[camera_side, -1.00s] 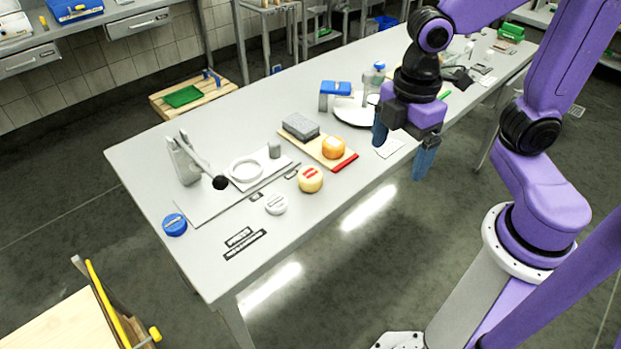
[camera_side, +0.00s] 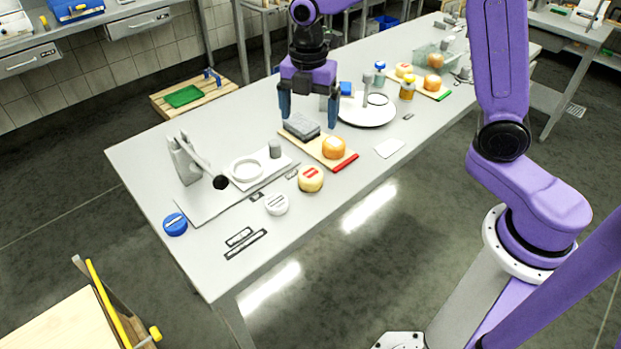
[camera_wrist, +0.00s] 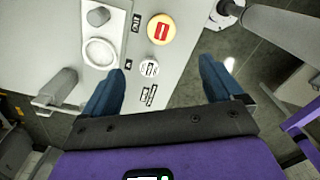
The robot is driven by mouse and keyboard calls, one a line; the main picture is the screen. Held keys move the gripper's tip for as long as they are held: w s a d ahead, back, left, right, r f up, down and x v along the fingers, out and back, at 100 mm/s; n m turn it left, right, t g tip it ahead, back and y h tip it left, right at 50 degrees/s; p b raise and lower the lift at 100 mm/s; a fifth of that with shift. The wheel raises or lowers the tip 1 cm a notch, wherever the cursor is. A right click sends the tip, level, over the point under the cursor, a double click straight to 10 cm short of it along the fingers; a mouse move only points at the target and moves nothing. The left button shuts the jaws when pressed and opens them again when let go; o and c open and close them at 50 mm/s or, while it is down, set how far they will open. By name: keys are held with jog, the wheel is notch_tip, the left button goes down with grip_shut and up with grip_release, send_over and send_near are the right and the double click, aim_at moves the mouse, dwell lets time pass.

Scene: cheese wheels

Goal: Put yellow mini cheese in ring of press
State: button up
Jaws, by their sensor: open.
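The yellow mini cheese (camera_side: 311,186), a pale round with a red label, sits on the table in front of the wooden board; it also shows in the wrist view (camera_wrist: 168,37), top centre. The press (camera_side: 187,162) stands at the left with its lever tilted down to a black knob. Its white ring (camera_side: 237,176) lies flat on the plate and looks empty; the ring also shows in the wrist view (camera_wrist: 86,57). My gripper (camera_side: 308,118) is open and empty, fingers down, near the grey block and above table height. In the wrist view my fingers (camera_wrist: 161,68) are spread wide.
A white round (camera_side: 276,205) and a blue round (camera_side: 175,225) lie near the press. A grey cylinder (camera_side: 275,150) stands beside the ring. The board (camera_side: 312,143) holds a grey block (camera_side: 301,126) and an orange cheese (camera_side: 333,149). The front left table is mostly clear.

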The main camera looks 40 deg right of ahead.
aim_at(310, 174)
notch_tip(310, 174, down, 17)
jog(key=shift+s+r, duration=0.15)
dwell(0.5)
jog(key=c, duration=1.3)
jog(key=shift+r, duration=0.15)
